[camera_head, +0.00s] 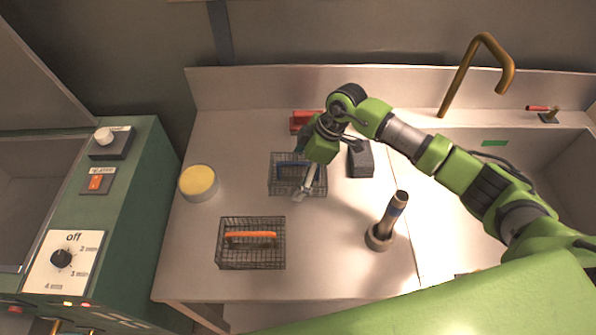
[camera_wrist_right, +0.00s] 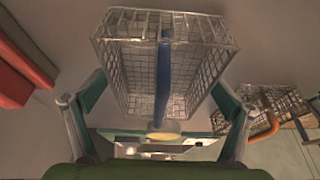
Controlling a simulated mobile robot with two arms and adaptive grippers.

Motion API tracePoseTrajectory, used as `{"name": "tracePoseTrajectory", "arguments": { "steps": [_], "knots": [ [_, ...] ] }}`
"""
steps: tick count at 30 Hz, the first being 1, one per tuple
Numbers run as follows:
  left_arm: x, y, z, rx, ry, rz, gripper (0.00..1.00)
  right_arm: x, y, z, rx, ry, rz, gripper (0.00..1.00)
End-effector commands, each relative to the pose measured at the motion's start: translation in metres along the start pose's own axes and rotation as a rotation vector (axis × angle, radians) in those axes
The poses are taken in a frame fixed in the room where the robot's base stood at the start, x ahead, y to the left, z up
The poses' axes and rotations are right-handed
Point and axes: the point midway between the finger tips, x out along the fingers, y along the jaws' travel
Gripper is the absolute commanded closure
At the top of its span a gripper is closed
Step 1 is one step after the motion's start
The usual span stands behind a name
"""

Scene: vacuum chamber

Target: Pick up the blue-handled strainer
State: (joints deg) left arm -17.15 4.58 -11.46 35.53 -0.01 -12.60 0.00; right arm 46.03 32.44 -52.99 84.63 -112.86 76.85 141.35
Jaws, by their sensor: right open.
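The blue-handled strainer (camera_head: 280,184) is a wire mesh basket standing on the steel counter, partly hidden by my right gripper in the head view. Its blue handle (camera_head: 289,165) spans the top. In the wrist view the basket (camera_wrist_right: 135,75) is ahead, and its blue handle (camera_wrist_right: 162,80) runs upright in the picture between the fingers. My right gripper (camera_head: 302,174) is at the strainer and open. Its fingers stand apart on either side of the handle in the wrist view (camera_wrist_right: 160,92), with no visible grip on it. My left gripper is not in view.
An orange-handled basket (camera_head: 252,258) stands nearer the front. A round yellow-topped container (camera_head: 198,183) is left. A red object (camera_head: 301,121) lies behind, a dark block (camera_head: 361,160) right, and an upright cylinder (camera_head: 390,216) front right. The sink and brass tap (camera_head: 460,78) are farther right.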

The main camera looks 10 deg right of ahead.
Motion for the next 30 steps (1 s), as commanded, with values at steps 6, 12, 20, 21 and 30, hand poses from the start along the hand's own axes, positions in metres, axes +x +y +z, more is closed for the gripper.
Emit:
{"name": "tracePoseTrajectory", "arguments": {
  "steps": [6,12,20,21,30],
  "knots": [
    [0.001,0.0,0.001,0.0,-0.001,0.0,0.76,0.0,0.0,0.0,0.0,0.0,0.0,0.12],
    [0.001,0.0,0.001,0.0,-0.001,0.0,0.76,0.0,0.0,0.0,0.0,0.0,0.0,0.5],
    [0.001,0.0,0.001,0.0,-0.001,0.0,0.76,-0.001,0.0,-0.001,-0.001,0.002,0.001,0.5],
    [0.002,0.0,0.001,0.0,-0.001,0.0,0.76,-0.002,0.001,-0.001,-0.001,0.002,0.001,0.5],
    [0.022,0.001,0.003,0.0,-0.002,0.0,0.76,-0.028,0.002,-0.013,-0.004,0.003,0.006,0.5]
  ]
}}
